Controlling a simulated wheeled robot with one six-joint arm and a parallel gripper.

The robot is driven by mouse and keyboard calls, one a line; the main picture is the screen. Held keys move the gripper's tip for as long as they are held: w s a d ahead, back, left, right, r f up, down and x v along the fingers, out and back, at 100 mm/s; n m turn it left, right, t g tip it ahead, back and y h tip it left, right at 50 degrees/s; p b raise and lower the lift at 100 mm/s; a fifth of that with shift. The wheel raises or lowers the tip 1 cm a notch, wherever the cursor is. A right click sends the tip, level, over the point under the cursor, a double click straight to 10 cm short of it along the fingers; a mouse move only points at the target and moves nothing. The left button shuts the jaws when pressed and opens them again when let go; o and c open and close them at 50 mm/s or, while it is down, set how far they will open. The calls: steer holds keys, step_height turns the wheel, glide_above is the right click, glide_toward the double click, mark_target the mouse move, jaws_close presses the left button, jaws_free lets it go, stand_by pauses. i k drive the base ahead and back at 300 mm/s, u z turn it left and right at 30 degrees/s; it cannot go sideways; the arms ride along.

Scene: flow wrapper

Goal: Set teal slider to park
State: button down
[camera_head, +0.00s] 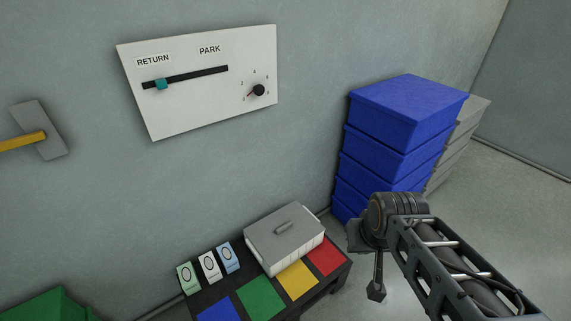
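The teal slider (161,84) sits on a black slot (195,76) in a white wall panel (210,110). It is near the slot's left end, below the RETURN label (153,60). The PARK label (209,49) is above the slot's right part. My gripper (376,291) hangs at the end of my arm at the lower right, well apart from the panel and lower than it. It is small and dark here, and I cannot tell whether its fingers are open or shut.
A black dial (258,90) is at the panel's right. A yellow-handled lever (30,139) is on the wall at left. Blue bins (400,115) are stacked at right. Below, a dark table holds a grey-lidded box (285,236), cards (209,265) and coloured squares (260,298).

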mark_target(162, 84)
steer(key=u, duration=0.25)
steer(key=k, duration=1.15)
steer(key=z, duration=0.25)
steer(key=i, duration=0.45)
